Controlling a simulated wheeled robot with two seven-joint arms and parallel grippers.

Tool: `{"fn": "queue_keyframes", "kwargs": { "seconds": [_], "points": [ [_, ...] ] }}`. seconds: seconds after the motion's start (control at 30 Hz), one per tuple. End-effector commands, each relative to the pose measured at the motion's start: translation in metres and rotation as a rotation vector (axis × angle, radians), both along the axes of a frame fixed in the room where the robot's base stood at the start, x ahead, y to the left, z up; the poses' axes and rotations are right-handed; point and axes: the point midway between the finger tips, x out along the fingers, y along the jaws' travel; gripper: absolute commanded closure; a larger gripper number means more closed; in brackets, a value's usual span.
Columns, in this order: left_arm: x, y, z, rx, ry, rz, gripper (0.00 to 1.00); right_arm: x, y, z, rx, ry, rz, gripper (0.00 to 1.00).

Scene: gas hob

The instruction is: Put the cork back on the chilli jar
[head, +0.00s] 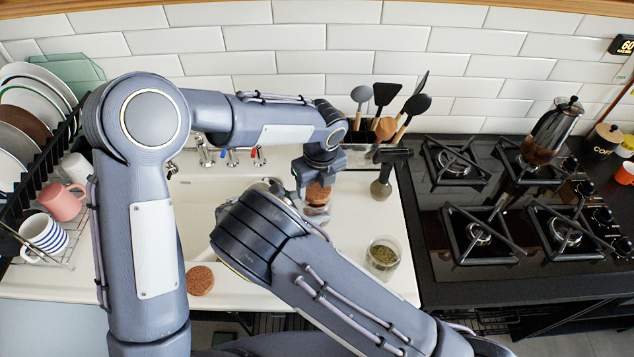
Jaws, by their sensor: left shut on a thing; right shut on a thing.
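My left gripper (318,172) reaches over from the left, pointing down, shut on a brown cork (319,193). Directly below the cork is a glass jar (316,213), apparently the chilli jar, mostly hidden behind my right arm. I cannot tell whether cork and jar touch. My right gripper (283,190) is largely hidden behind its own wrist, beside the jar, and appears shut on it. Another round cork (200,280) lies on the front of the white counter, apart from both grippers. An open glass jar of green herbs (383,257) stands to the right.
A sink (195,205) lies behind my arms, with a tap (205,150) at the back. A dish rack (50,190) with plates and mugs fills the left. The gas hob (500,215) is on the right.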

Motion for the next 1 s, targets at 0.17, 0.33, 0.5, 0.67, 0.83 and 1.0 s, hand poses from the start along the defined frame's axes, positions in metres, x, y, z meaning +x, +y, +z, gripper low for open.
{"fn": "queue_keyframes", "kwargs": {
  "seconds": [0.17,0.33,0.5,0.67,0.83,1.0],
  "points": [
    [0.0000,0.0000,-0.0043,0.000,0.000,0.000,0.58,0.0003,0.0001,0.0003,0.001,-0.001,0.001,0.74],
    [0.0000,0.0001,-0.0041,0.000,0.000,-0.001,0.58,0.0003,0.0001,0.0003,0.001,-0.001,0.001,0.74],
    [0.0000,0.0001,-0.0040,0.000,0.000,-0.001,0.58,0.0002,0.0001,0.0003,0.001,-0.001,0.001,0.74],
    [-0.0001,0.0001,-0.0051,0.000,0.000,-0.001,0.58,0.0002,0.0001,0.0003,0.001,-0.001,0.001,0.74],
    [-0.0001,0.0002,-0.0087,0.001,0.001,-0.001,0.58,0.0002,0.0001,0.0003,0.000,-0.001,0.000,0.74],
    [-0.0001,0.0004,-0.0120,0.002,0.001,-0.002,0.58,0.0002,0.0001,0.0003,0.000,-0.001,0.000,0.74]
  ]
}}
